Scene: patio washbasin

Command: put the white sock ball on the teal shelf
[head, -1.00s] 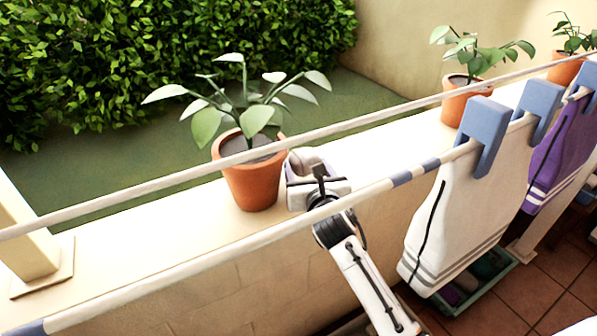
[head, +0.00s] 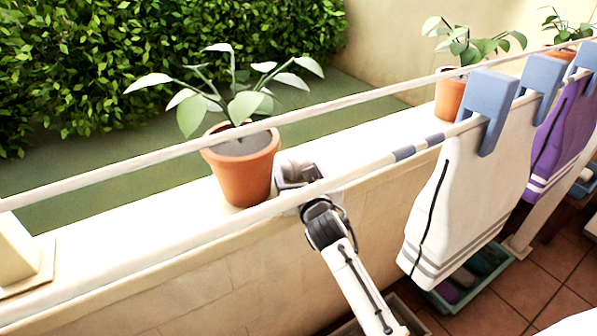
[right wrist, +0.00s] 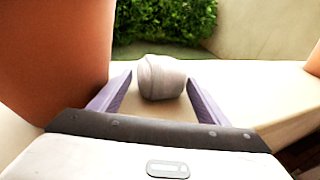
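The white sock ball (right wrist: 162,77) lies on top of the pale wall, seen in the right wrist view between the two purple fingers of my right gripper (right wrist: 157,97). The fingers are open, with a gap on each side of the ball. In the head view my right gripper (head: 298,172) is at the wall top, just right of the nearest plant pot; the ball cannot be made out clearly there. A teal tray-like piece (head: 492,278) with dark rolled items stands low by the floor under the hanging laundry; I cannot tell whether it is the teal shelf. My left gripper is out of view.
A terracotta pot (head: 243,170) stands close to the left of my right gripper. Clothesline rails (head: 230,212) cross in front of the wall (head: 110,240).

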